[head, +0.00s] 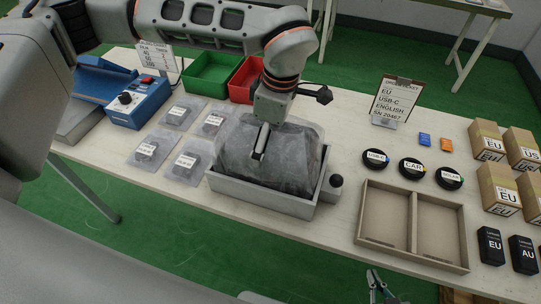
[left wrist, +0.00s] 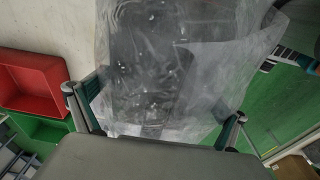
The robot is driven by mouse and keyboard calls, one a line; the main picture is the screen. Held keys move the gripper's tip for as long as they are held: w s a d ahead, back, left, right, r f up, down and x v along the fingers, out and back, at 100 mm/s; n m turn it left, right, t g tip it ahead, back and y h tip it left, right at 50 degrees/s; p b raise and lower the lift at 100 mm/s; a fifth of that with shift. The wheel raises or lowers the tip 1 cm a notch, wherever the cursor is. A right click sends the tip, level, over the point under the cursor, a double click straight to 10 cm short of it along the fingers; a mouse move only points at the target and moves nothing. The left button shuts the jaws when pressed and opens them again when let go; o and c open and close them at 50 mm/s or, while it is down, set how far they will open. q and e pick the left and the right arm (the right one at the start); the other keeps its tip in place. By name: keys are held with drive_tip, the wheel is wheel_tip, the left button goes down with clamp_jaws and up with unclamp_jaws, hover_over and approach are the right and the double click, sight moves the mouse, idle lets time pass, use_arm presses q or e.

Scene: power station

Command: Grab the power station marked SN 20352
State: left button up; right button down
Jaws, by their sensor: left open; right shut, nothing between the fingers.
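A large clear bag with a dark, blocky item inside (head: 290,160) sits in a grey tray (head: 262,203). I cannot read any serial number on it. My left gripper (head: 259,143) is over the bag, pointing down. In the left wrist view its open fingers stand apart, with the bag (left wrist: 180,60) between and beyond them. I cannot tell whether they touch it. Several small bagged units with white labels, one of them a bagged unit (head: 146,150), lie left of the tray; their labels are too small to read. My right gripper (head: 380,287) is shut and empty at the bottom edge.
An order sign (head: 397,101) reads EU, USB-C, ENGLISH, SN 20467. Green (head: 209,73) and red (head: 246,79) bins stand behind the tray. A blue device (head: 137,101) is at left. A two-part tray (head: 412,228), black pucks and several boxes (head: 487,139) fill the right.

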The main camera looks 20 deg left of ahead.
use_arm(q)
drive_tip(key=shift+w+a+f, duration=0.15)
drive_tip(key=shift+f, duration=1.95)
drive_tip(key=shift+f, duration=0.15)
drive_tip(key=shift+c, duration=0.4)
drive_tip(key=c, duration=1.8)
